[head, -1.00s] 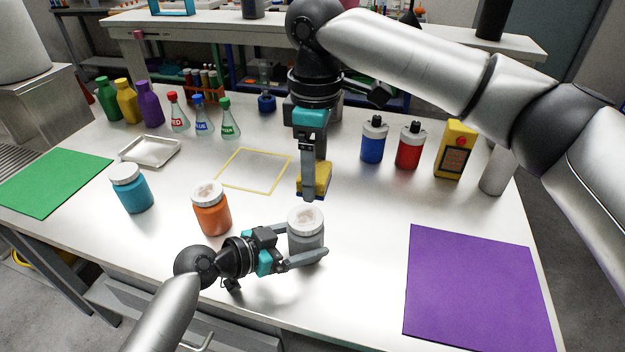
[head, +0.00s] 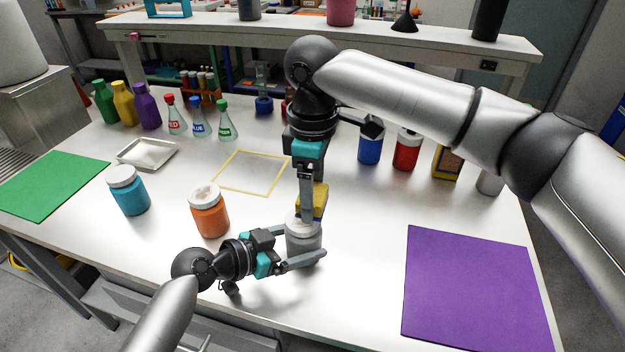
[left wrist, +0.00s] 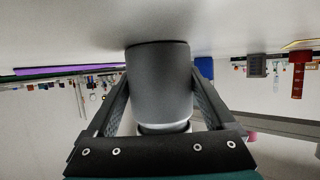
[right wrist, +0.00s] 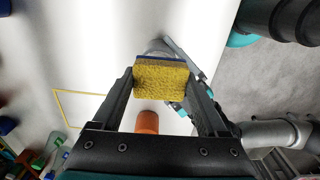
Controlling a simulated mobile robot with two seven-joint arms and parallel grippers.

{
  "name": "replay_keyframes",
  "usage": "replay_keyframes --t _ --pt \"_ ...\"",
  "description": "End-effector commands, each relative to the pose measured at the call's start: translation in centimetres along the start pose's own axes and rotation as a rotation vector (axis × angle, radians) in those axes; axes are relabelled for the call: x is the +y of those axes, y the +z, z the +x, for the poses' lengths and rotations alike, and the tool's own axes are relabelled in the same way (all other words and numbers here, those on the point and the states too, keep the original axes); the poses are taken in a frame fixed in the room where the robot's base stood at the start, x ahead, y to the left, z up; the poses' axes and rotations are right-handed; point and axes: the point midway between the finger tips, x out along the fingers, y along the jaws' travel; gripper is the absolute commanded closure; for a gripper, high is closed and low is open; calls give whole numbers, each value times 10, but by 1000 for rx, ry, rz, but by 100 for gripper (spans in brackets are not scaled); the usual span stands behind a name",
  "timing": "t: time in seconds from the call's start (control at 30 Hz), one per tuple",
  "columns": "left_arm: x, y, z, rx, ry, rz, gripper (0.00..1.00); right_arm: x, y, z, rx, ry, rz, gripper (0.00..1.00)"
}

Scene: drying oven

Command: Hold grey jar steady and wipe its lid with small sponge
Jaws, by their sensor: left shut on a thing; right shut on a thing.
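The grey jar (head: 304,243) with a whitish lid stands upright near the table's front, right of the orange jar. My left gripper (head: 303,250) is shut around its body, with a finger on each side in the left wrist view (left wrist: 160,85). My right gripper (head: 307,205) points down over the jar, shut on the small yellow sponge (head: 319,198), which has a dark blue base. The sponge also shows between the fingers in the right wrist view (right wrist: 160,80). It is at the lid; contact is unclear. The finger and sponge hide part of the lid.
An orange jar (head: 209,215) and a blue jar (head: 128,192) stand to the left. A yellow-outlined square (head: 250,192) lies behind, a purple mat (head: 475,290) at right and a green mat (head: 50,185) at far left. Several bottles and flasks stand farther back.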

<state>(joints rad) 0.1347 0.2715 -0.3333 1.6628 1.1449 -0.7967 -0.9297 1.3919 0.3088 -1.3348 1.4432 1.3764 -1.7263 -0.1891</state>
Motion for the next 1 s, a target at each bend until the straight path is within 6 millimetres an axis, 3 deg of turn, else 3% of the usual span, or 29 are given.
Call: replay_keyframes --t 0.33,0.37,0.73,1.0 --pt "0 1 0 -1 1 0 69 0 0 39 -1 -2 0 76" --pt "0 1 0 -1 1 0 69 1 -5 35 1 1 -1 84" --pt "0 0 0 -1 1 0 69 4 -38 36 0 1 0 85" --pt "0 0 0 -1 0 -1 69 1 -11 38 -1 -2 1 85"
